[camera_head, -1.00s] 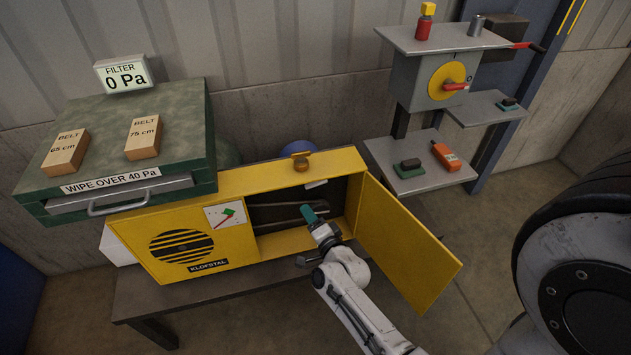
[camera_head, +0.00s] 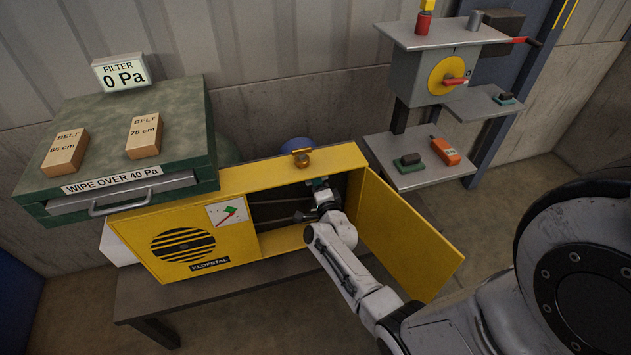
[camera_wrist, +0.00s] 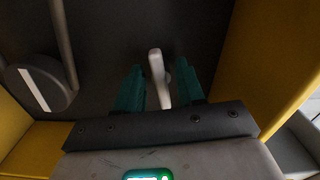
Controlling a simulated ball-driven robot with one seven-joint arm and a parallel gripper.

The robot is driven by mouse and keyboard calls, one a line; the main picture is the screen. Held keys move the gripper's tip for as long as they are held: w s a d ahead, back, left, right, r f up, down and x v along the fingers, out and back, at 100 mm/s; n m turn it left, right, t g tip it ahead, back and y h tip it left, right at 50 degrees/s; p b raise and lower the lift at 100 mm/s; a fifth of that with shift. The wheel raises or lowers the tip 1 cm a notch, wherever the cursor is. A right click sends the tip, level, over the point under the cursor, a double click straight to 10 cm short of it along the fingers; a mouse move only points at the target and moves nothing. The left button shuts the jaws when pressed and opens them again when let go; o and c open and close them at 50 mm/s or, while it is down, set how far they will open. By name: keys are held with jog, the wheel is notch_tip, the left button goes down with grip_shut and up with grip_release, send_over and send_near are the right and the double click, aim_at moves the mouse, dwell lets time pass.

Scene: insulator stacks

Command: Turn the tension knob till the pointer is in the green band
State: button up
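The yellow box (camera_head: 290,174) stands with its door open to the right. The dial (camera_head: 227,214) on its front has a green patch and a red pointer; it is too small to tell whether the pointer lies in the green. My gripper (camera_head: 319,184) is inside the open compartment, its fingers partly hidden by the wrist. In the wrist view a pale knob (camera_wrist: 157,68) with a bar-like grip stands between the teal fingers of my gripper (camera_wrist: 161,82). The fingers are open, with visible gaps either side of the knob.
The open door (camera_head: 405,237) is close to the right of my arm. In the wrist view a round pulley (camera_wrist: 38,86) with a white stripe and a belt (camera_wrist: 64,45) lie to the left. Yellow walls border both sides. A green cabinet (camera_head: 175,105) stands at left.

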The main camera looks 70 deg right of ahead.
jog(key=shift+w+d, duration=0.2)
jog(key=shift+c, duration=0.4)
grip_shut()
jog(key=shift+f+n, duration=0.15)
jog(key=shift+n, duration=2.85)
jog(key=shift+s, duration=0.1)
jog(key=shift+f, duration=0.1)
jog(key=shift+o, duration=0.4)
grip_release()
